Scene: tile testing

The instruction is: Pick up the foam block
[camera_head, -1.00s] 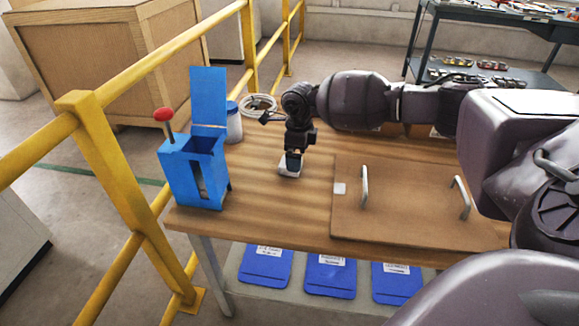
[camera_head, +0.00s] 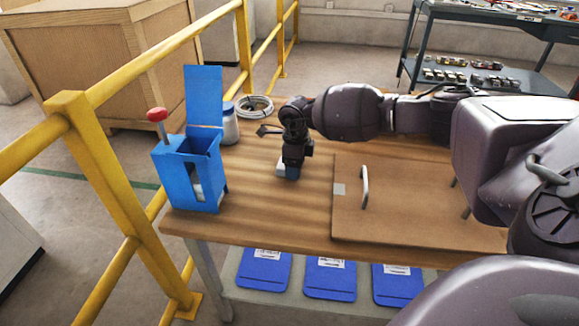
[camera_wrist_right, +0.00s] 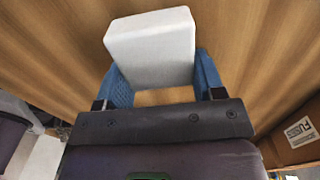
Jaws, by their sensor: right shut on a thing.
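The white foam block (camera_wrist_right: 152,45) is between the two blue fingers of my right gripper (camera_wrist_right: 160,80) in the right wrist view. The fingers are shut on it, and it sits slightly tilted in that picture. In the head view, the right gripper (camera_head: 291,174) points down over the wooden table, left of the brown board. A small white part of the block (camera_head: 281,169) shows beside the fingers there; the rest is hidden. I cannot tell whether the block touches the table. My left gripper is not in view.
A blue box (camera_head: 190,175) with a red-knobbed lever and raised lid stands at the table's left end. A jar (camera_head: 230,127) and coiled cable (camera_head: 256,107) are behind it. The brown board (camera_head: 420,215) with a handle lies right. Yellow railing (camera_head: 95,150) runs along the left.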

